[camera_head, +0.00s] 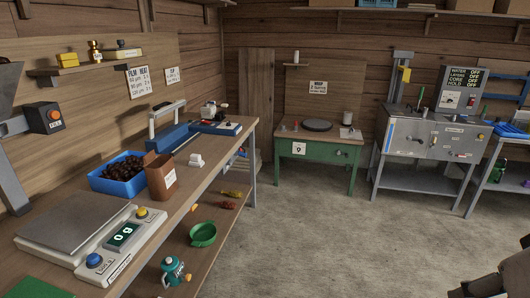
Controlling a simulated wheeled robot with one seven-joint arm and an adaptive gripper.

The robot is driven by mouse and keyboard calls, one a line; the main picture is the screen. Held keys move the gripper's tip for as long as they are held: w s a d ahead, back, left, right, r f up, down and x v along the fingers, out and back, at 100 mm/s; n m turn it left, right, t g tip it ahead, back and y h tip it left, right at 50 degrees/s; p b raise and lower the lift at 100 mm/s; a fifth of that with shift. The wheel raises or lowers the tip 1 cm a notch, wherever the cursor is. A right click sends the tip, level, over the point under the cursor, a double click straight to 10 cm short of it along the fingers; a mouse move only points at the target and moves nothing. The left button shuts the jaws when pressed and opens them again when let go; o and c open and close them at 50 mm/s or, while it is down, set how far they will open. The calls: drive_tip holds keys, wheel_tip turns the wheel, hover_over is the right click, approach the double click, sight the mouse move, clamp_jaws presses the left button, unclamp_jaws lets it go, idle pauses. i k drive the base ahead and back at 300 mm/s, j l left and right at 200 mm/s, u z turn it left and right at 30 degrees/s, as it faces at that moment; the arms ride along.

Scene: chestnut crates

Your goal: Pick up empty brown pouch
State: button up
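The brown pouch (161,180) stands upright on the wooden bench at the left, with its open top facing up. No contents show above its rim, and its bottom inside is hidden. It is just right of a blue crate (125,192) of dark chestnuts, very close to it; I cannot tell if they touch. I cannot make out my gripper in this view.
A scale (90,238) stands nearer on the bench (200,182). A small white object (196,160) and a blue sealer-like device (172,135) stand beyond the pouch. Dark and brown shapes are cut off at lower right. The floor (320,230) right of the bench is open.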

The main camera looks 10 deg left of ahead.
sight(160, 171)
drive_tip(key=i+u, duration=0.2)
drive_tip(key=i, duration=0.6)
drive_tip(key=i+l+u, duration=0.2)
drive_tip(key=i, duration=0.55)
drive_tip(key=i+j+u, duration=0.1)
drive_tip(key=i+u, duration=0.2)
drive_tip(key=u, duration=0.15)
drive_tip(key=i+u, duration=0.25)
drive_tip(key=u, duration=0.2)
drive_tip(key=i+l+u, duration=0.1)
drive_tip(key=i+u, duration=0.2)
drive_tip(key=u, duration=0.15)
drive_tip(key=i+u, duration=0.45)
drive_tip(key=k+j, duration=0.05)
drive_tip(key=k, duration=0.05)
